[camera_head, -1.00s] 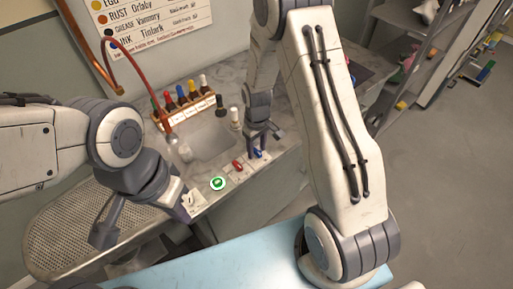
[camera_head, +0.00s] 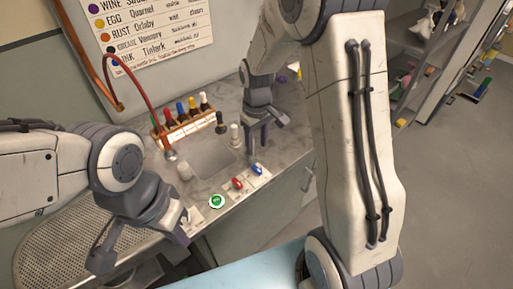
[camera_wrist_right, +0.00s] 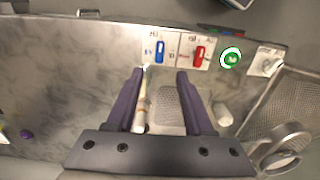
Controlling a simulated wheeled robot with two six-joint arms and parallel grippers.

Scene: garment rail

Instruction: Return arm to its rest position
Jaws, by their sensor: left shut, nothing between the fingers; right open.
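A perforated board (camera_head: 50,240) lies at left. Open floor (camera_head: 450,190) is at right.

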